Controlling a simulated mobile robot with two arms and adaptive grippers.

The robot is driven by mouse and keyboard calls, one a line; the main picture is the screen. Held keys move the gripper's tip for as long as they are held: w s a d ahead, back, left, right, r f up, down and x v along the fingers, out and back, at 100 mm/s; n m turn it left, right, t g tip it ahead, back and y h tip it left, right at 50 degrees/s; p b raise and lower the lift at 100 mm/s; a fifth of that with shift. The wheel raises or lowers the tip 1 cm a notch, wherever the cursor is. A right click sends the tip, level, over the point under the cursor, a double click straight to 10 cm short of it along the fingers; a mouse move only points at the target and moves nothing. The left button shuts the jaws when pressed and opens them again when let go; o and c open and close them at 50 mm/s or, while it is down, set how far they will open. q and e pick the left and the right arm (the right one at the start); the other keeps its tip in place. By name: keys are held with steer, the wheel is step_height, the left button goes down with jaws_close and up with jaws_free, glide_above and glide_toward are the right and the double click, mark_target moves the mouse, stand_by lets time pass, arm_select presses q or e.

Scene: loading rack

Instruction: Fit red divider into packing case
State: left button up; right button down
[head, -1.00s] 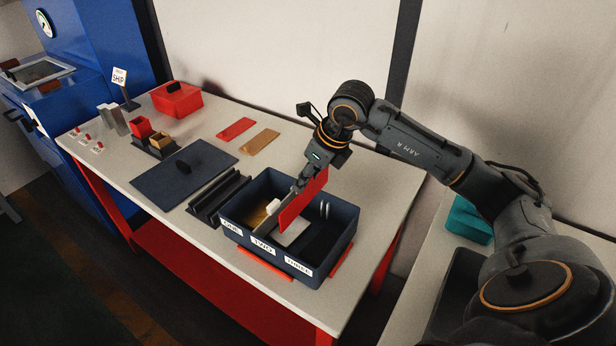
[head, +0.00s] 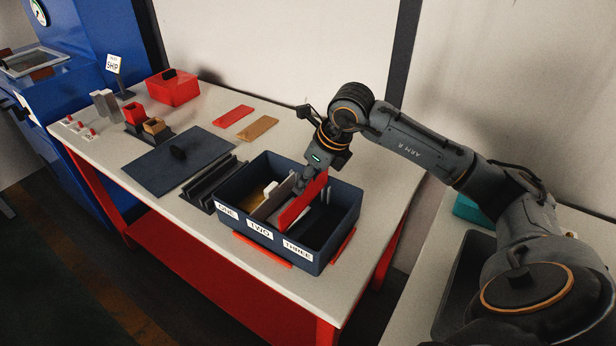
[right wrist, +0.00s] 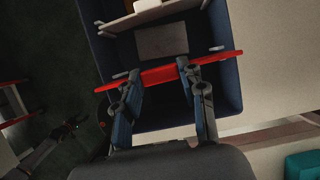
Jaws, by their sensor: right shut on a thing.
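The packing case (head: 341,232) is a dark blue open box with front labels ONE, TWO and THREE. The red divider (head: 296,210) is a thin plate standing on edge, partly down inside the case between the TWO and THREE sections. My right gripper (head: 309,186) is shut on its upper edge. In the right wrist view both fingers (right wrist: 187,68) meet the red divider (right wrist: 160,76), which spans the case (right wrist: 232,60) near pale slot marks on the walls. I cannot tell whether it is seated.
A grey divider (head: 272,204) stands between ONE and TWO, with a white block beside it. A slotted dark rack (head: 213,184) and a blue lid (head: 180,160) lie left of the case. Red and tan plates (head: 257,128) lie behind. A red box (head: 172,89) stands farther back.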

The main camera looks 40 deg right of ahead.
mark_target(307, 197)
step_height(307, 197, down, 3)
steer(key=shift+r+b, duration=0.2)
steer(key=shift+b, duration=0.7)
steer(key=shift+f+b, duration=1.15)
steer(key=shift+f, duration=0.15)
